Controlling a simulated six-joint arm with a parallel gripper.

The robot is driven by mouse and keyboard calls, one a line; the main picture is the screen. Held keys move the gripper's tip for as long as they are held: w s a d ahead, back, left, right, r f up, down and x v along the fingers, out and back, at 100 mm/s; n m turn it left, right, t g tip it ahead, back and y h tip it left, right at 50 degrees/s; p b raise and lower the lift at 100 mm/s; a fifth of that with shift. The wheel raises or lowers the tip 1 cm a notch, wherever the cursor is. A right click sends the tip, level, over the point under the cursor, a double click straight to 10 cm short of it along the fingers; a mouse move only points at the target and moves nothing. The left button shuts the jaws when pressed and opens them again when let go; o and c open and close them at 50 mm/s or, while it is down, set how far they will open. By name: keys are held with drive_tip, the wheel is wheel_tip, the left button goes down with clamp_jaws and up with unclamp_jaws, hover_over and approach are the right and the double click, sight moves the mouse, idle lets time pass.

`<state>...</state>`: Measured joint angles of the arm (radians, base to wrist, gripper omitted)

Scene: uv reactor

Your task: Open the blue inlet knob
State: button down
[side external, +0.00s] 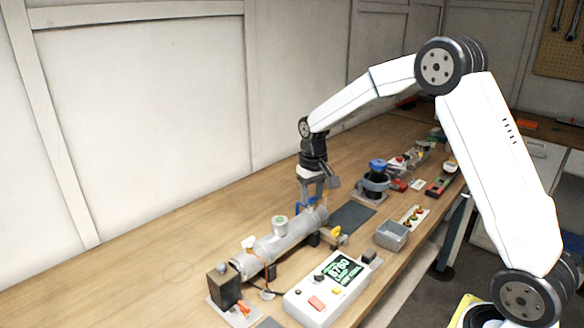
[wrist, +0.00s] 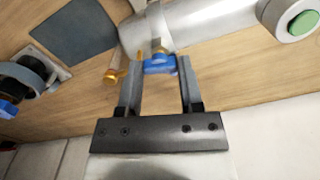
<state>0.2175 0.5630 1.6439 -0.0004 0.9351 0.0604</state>
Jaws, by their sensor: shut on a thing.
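The blue inlet knob (wrist: 160,65) is between my gripper's two fingers in the wrist view, at the end of the metal reactor tube (wrist: 188,25). My gripper (wrist: 158,72) is shut on it, with a finger on each side. In the side external view my gripper (side external: 311,200) reaches down to the far end of the reactor tube (side external: 285,240), and only a little of the blue knob (side external: 299,205) shows beside the fingers. How far the knob is turned I cannot tell.
A dark mat (side external: 351,216) lies beyond the tube. Bare wood lies left of the tube.

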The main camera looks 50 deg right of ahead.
sight(312, 197)
drive_tip(key=shift+n, duration=1.6)
drive_tip(key=shift+c, duration=1.2)
unclamp_jaws()
drive_tip(key=shift+r, duration=0.15)
drive_tip(key=shift+r, duration=3.8)
